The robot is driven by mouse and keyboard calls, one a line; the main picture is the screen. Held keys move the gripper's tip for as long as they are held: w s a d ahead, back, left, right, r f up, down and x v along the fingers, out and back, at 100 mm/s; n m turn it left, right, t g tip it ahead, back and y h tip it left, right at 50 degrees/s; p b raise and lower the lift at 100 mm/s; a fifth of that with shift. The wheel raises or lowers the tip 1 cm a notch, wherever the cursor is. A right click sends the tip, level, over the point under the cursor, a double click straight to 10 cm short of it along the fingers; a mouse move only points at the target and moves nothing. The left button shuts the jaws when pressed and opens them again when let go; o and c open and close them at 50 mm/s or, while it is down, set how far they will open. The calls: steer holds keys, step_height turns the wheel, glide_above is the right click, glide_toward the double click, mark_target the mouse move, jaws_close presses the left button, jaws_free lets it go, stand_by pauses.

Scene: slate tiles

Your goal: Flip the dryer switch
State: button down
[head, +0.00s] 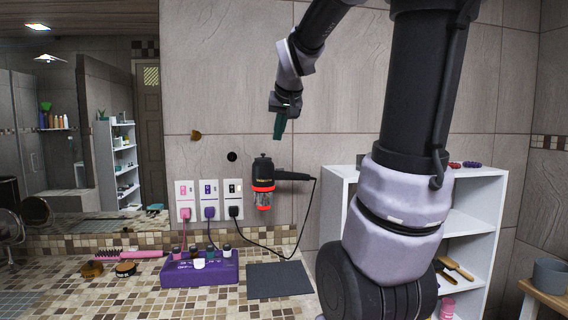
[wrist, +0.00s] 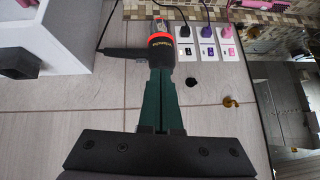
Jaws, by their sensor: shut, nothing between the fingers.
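A black dryer with red-orange bands (head: 263,172) is mounted on the tiled wall, nozzle end down and its black handle pointing right. Its black cord runs to a black plug in the right wall plate (head: 233,187). Each plate has a small insert above its plug; I cannot make out a switch position. My gripper (head: 279,134) is above and slightly right of the dryer, green fingers shut and empty, pointing down. In the wrist view, the dryer (wrist: 161,50) is just beyond my shut fingertips (wrist: 162,73), and the right plate (wrist: 184,65) is beside it. No switch on the dryer is distinguishable.
Two more plates with pink (head: 185,200) and purple (head: 209,200) plugs are left of it. Below are a purple box with bottles (head: 200,275) and a dark mat (head: 279,281) on the mosaic counter. A white shelf (head: 487,200) stands right, partly behind my arm.

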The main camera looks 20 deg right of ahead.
steer(key=w+d+h, duration=0.1)
steer(key=w+d, duration=0.6)
steer(key=w, duration=0.3)
steer(key=shift+f+n+t, duration=0.2)
steer(key=shift+n+t, duration=0.1)
steer(key=shift+w+d, duration=0.1)
glide_above(280, 169)
steer(key=s, duration=0.1)
step_height(280, 169, down, 7)
steer(key=f, duration=0.4)
steer(key=shift+s+d, duration=0.1)
steer(key=shift+d, duration=0.2)
steer(key=shift+f, duration=0.1)
